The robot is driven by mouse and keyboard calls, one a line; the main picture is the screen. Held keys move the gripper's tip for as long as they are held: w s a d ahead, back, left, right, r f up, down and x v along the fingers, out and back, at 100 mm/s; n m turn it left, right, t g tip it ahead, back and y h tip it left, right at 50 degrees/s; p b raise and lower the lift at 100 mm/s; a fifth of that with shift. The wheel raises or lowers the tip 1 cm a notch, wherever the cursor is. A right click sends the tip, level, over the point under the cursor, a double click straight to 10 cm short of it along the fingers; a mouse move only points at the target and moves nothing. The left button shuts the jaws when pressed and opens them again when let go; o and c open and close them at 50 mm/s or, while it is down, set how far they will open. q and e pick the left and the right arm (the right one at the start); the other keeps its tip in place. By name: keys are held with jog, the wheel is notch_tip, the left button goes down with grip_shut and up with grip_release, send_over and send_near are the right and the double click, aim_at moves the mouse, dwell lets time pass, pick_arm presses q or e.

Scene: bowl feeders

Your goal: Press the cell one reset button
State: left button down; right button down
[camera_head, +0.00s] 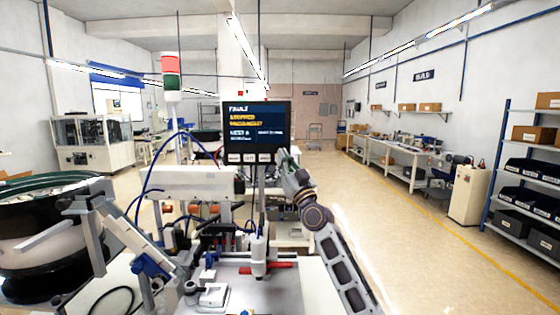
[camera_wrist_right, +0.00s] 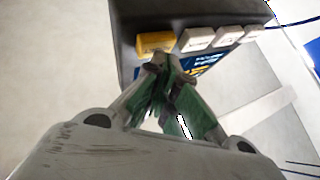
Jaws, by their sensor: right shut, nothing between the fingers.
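A dark control panel (camera_head: 256,130) with a lit fault screen stands on a post in the head view. White buttons (camera_head: 249,158) line its lower edge. In the right wrist view a yellow button (camera_wrist_right: 155,43) sits beside the white buttons (camera_wrist_right: 197,39). My right gripper (camera_head: 283,154) is shut and empty at the panel's lower right corner. In the wrist view its fingertips (camera_wrist_right: 160,62) are close to the yellow button and overlap its lower edge; I cannot tell whether they touch. The yellow button is hidden in the head view. My left gripper is not in view.
A bowl feeder (camera_head: 45,240) stands at the left. A machine with blue hoses (camera_head: 195,180) is below and left of the panel. A signal tower (camera_head: 171,75) rises behind it. Shelving (camera_head: 530,170) stands far right, with open floor (camera_head: 400,230) between.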

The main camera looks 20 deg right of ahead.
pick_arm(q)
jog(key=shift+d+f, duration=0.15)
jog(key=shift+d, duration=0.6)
pick_arm(e)
jog(key=shift+w, duration=0.15)
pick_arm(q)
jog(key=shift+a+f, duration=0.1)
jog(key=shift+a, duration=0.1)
pick_arm(e)
jog(key=shift+d, duration=0.1)
jog(key=shift+w, duration=0.1)
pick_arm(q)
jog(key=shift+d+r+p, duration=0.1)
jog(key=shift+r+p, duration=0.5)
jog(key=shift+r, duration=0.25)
pick_arm(e)
jog(key=shift+s+a, duration=0.25)
jog(key=shift+s, duration=0.65)
